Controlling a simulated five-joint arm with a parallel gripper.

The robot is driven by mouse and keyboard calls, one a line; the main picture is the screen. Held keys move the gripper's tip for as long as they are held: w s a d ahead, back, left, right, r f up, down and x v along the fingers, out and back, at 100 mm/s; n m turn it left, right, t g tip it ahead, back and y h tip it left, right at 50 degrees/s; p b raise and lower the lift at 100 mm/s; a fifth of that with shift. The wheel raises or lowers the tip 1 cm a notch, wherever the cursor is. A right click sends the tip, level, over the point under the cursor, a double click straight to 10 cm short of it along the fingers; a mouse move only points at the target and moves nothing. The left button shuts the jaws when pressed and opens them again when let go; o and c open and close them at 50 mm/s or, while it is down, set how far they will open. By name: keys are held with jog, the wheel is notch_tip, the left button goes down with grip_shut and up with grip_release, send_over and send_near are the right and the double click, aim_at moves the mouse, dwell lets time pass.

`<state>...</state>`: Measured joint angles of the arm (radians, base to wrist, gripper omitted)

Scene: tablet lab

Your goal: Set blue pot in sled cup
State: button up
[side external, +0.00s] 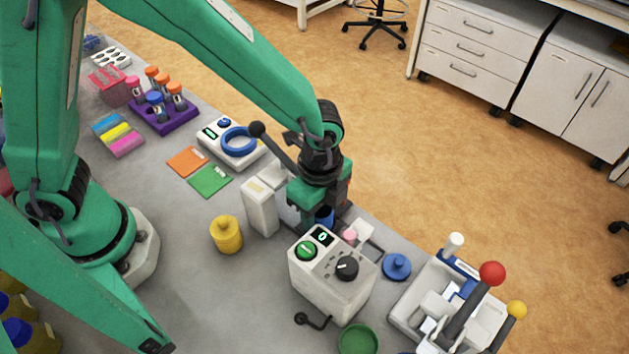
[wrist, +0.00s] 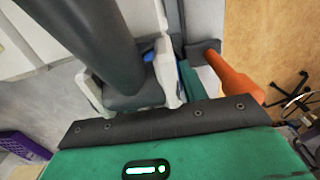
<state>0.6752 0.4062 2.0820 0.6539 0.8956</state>
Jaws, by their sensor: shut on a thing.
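The blue pot (side external: 326,215) shows only as a small blue patch at my gripper's jaws in the side view, behind the white box with the dial. My gripper (side external: 314,218) points down and is shut on it. The wrist view shows a small blue patch (wrist: 148,55) between pale and dark parts, with most of it hidden. I cannot make out the sled cup clearly. A grey frame (side external: 369,252) and a pink-topped piece (side external: 349,236) show just right of my gripper, partly behind the box.
The white dial box (side external: 331,285) stands close in front of my gripper, and a white block (side external: 261,207) stands left. A yellow pot (side external: 227,236), a blue knobbed lid (side external: 397,266) and a green dish (side external: 358,339) are nearby. A lever device (side external: 452,303) stands right.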

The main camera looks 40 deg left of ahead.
jog(key=o, duration=1.4)
jog(key=shift+w+r, duration=0.1)
jog(key=shift+w+d+r, duration=0.1)
jog(key=shift+r, duration=4.1)
